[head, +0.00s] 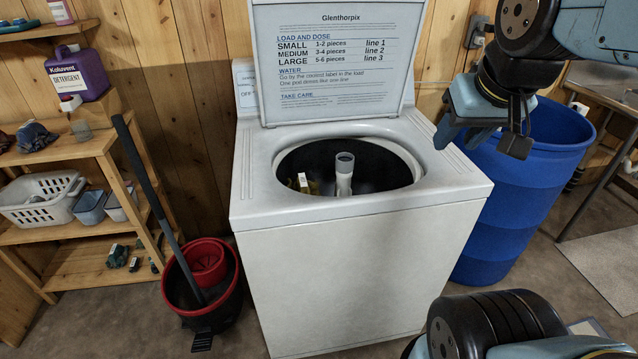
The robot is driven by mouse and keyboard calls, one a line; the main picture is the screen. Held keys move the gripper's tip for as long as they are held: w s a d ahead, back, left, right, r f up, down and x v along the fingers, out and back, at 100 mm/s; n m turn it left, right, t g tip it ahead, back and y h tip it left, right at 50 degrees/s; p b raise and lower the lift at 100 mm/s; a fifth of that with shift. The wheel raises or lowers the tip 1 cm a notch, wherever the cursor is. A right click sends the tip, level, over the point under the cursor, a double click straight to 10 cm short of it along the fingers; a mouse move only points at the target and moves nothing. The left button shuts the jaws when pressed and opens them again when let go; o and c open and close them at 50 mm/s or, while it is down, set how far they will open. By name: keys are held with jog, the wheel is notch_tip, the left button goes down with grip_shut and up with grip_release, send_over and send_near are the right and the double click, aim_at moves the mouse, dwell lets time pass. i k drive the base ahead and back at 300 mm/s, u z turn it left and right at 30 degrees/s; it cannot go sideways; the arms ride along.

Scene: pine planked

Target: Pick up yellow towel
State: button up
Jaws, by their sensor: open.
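A yellow cloth (313,187), likely the yellow towel, shows in part inside the washer drum, left of the grey agitator post (344,174). A small pale label or tag is on it. The drum rim hides most of it. The white top-loading washer (360,262) has its lid (336,60) raised. My gripper (482,140) is open and appears empty. It points down at the right of the washer, in front of the blue barrel, well apart from the yellow cloth.
A blue barrel (530,205) stands right of the washer. At left are a red and black bucket (205,292) with a dark handle leaning up, and wooden shelves (65,148) with a purple detergent bottle (77,74) and a white basket (40,199). The raised lid bounds the drum opening behind.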

aim_at(302, 185)
jog(key=u, duration=0.6)
jog(key=i, duration=0.1)
jog(key=z, duration=2.5)
jog(key=k, duration=1.2)
jog(key=u, duration=1.75)
jog(key=i, duration=1)
